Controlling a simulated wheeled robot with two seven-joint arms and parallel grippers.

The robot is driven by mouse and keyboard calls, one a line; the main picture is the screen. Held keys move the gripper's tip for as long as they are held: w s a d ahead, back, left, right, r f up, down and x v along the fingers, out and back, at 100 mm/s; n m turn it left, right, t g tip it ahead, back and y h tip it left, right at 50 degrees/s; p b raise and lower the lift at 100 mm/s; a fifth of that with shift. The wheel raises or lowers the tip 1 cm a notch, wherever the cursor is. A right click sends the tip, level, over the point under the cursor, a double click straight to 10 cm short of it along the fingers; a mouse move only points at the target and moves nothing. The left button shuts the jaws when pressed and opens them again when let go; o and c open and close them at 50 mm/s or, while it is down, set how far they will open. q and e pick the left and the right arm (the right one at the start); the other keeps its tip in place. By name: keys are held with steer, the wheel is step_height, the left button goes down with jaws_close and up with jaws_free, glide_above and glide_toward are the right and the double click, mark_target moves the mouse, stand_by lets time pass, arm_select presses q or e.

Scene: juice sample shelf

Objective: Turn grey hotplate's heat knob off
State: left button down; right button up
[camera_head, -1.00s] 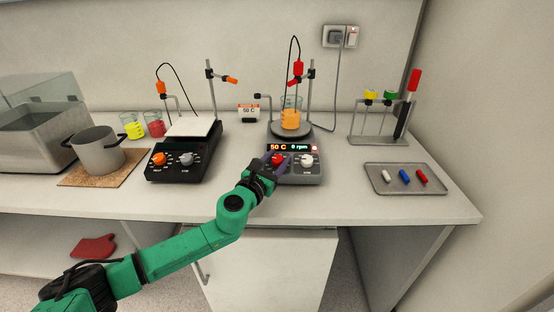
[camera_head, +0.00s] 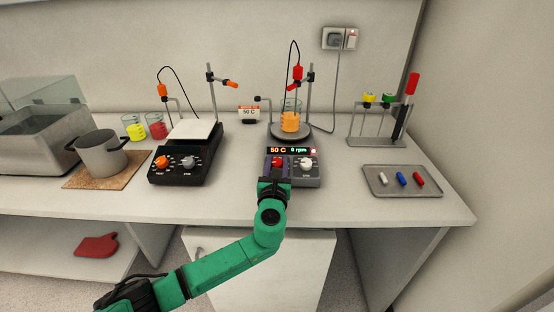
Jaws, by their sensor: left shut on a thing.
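The grey hotplate (camera_head: 308,179) stands right of centre on the bench. Its display (camera_head: 290,150) reads 50 C and 0 rpm. Its red heat knob (camera_head: 277,162) is at the left of the front panel, and its white knob (camera_head: 306,163) is at the right. A beaker of orange liquid (camera_head: 290,120) stands on its round plate. My left gripper (camera_head: 277,166) reaches in from the front and is shut on the red heat knob, partly hiding it. My right gripper is not in view.
A black hotplate (camera_head: 180,178) with an orange knob stands to the left. A metal pot (camera_head: 101,155) is further left. A tray (camera_head: 378,189) with several stir bars and a test tube rack (camera_head: 375,141) are to the right. The bench front edge is clear.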

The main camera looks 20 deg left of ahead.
arm_select(q)
steer(key=n+y, duration=0.2)
steer(key=shift+d+n+g+y, duration=0.15)
steer(key=shift+n+g+y, duration=0.15)
steer(key=shift+g, duration=0.1)
steer(key=n+g+y, duration=0.1)
steer(key=n+y, duration=0.1)
steer(key=shift+y+b, duration=0.3)
steer(key=shift+b, duration=0.1)
steer(key=n+g+y+b, duration=0.1)
steer(key=n+g+y, duration=0.1)
steer(key=n+y, duration=0.1)
steer(key=shift+g, duration=0.4)
steer(key=shift+n+g+y+b, duration=0.5)
steer(key=shift+n, duration=0.3)
steer(key=shift+c, duration=2.2)
jaws_free()
